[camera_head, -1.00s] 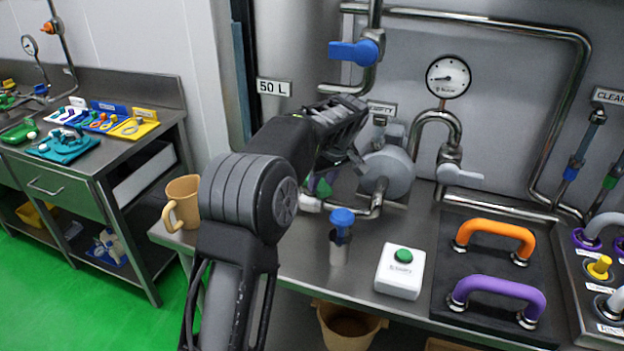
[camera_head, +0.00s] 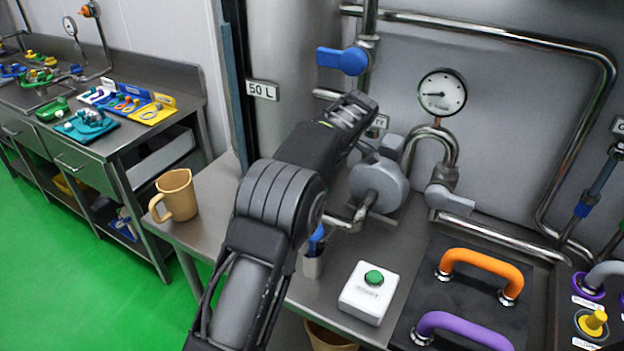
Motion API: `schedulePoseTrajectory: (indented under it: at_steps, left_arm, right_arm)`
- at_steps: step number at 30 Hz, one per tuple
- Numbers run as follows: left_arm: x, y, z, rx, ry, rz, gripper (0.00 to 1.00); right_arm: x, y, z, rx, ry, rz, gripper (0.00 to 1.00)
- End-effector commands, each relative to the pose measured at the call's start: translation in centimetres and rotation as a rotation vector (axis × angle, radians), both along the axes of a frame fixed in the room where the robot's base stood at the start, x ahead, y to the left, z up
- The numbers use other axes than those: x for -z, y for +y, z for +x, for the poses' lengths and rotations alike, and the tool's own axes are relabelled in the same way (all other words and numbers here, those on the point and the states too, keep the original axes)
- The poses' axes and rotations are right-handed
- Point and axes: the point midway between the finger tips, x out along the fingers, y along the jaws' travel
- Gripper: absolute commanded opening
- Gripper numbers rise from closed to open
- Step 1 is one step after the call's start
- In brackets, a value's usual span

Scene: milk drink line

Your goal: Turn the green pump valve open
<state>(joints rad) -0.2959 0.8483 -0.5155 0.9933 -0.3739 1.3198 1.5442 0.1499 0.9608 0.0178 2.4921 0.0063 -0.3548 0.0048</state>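The grey pump (camera_head: 379,186) sits at the back of the steel counter, with a pipe elbow at its lower left. The green pump valve is not visible; my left arm covers the area left of the pump. My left gripper (camera_head: 352,108) is at the end of that arm, beside the pump's upper left and partly over the label behind. Its fingertips are not clear, so I cannot tell whether it is open or touching anything. My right gripper is out of view.
A blue-handled valve (camera_head: 343,61) is on the pipe above. A pressure gauge (camera_head: 442,92) and grey-handled valve (camera_head: 450,199) stand right of the pump.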

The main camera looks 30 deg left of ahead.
Motion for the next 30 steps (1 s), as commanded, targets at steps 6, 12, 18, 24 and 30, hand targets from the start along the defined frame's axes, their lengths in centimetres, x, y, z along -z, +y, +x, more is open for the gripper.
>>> schedulePoseTrajectory:
  at_steps: [6,12,18,24,30]
  left_arm:
    - [-0.04,-0.19,0.06,-0.014,-0.005,-0.002,0.0]
    - [-0.05,-0.17,0.07,-0.016,-0.006,-0.002,0.0]
    - [-0.03,-0.16,0.05,-0.014,-0.005,-0.002,0.47]
    - [-0.01,-0.13,0.01,-0.013,-0.003,-0.001,0.56]
    - [-0.1,-0.18,0.0,-0.012,-0.003,-0.001,0.56]
  right_arm:
    - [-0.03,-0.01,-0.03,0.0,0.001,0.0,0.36]
    - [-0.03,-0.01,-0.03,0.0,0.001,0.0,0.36]
    - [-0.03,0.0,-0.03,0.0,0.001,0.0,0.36]
    - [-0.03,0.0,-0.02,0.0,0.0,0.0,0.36]
    - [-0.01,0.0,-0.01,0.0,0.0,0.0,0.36]
